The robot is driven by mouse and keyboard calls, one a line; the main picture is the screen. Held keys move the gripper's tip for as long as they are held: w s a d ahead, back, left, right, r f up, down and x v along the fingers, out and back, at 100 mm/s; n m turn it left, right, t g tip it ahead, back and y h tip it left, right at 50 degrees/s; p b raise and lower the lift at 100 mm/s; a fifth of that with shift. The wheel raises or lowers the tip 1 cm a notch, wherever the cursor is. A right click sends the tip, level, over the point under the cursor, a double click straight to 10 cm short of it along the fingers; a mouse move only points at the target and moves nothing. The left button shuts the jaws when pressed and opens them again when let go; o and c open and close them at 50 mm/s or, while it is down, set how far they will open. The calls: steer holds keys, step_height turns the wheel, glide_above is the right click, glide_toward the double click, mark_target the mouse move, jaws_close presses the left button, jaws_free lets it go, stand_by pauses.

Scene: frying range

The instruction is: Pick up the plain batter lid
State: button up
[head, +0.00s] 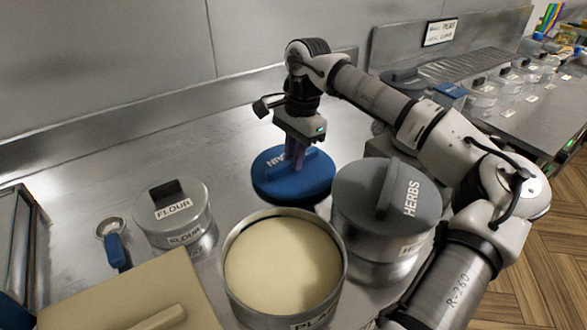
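The plain batter lid (318,183) is round and blue, with a partly hidden white label that appears upside down. It is behind the open round container of pale batter (285,262), whose front label starts "PLA". My gripper (301,168) points down over the middle of the lid, with its purple-grey fingers at the lid's top. I also cannot tell whether the lid touches the counter.
A grey-lidded HERBS container (385,215) stands close on the right, under my arm. A FLOUR container (175,218) and a blue-handled scoop (114,248) are at left. A beige board (120,290) is in front. The steel counter (130,150) is clear at back left.

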jaws_close()
steer(key=shift+r, duration=0.15)
